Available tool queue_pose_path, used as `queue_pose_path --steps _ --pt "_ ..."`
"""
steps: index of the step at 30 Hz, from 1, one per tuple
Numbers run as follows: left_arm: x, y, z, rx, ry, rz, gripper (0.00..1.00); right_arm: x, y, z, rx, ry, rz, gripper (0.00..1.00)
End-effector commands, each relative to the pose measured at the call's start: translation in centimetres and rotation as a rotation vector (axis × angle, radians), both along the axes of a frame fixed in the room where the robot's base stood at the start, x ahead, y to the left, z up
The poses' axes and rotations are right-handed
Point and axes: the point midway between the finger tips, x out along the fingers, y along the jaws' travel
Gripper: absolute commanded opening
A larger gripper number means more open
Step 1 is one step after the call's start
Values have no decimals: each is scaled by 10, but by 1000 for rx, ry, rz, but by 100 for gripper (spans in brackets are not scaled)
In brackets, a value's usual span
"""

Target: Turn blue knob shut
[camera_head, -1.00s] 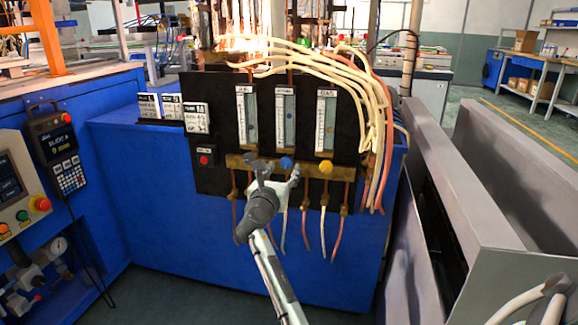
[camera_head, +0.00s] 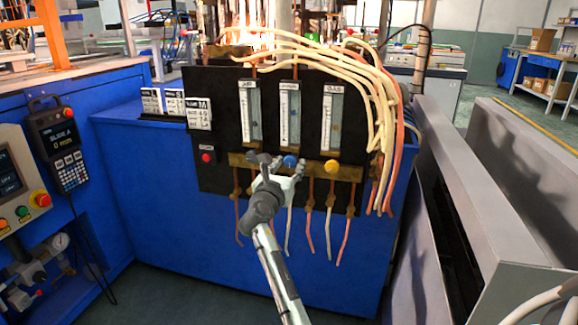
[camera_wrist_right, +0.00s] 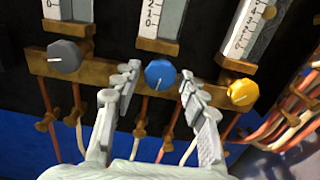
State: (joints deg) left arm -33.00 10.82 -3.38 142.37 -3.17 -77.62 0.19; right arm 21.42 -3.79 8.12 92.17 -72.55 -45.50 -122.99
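The blue knob (camera_head: 290,161) is on the brass bar of the black flowmeter panel, below the middle gauge. It also shows in the right wrist view (camera_wrist_right: 160,74), with a pale mark line on its face. My right gripper (camera_head: 282,162) is at the panel, and in the right wrist view its two fingers (camera_wrist_right: 158,85) are spread, one on each side of the blue knob. Gaps show between the knob and both fingers, so it is around the knob but not closed on it. My left gripper is not in view.
A yellow knob (camera_head: 331,166) sits to the right on the same bar, close to the right finger. A grey knob (camera_wrist_right: 64,56) sits to the left. Hoses (camera_head: 330,222) hang below the bar. A red button (camera_head: 207,157) is at the panel's left.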

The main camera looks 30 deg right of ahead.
Motion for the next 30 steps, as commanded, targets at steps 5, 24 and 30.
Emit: queue_pose_path --steps 5,24,30 --pt "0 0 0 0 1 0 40 0 0 0 0 0 0 17" --pt "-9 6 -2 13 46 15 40 0 0 1 99 -117 0 1" --pt "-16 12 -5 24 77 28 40 1 0 0 211 -250 0 1"
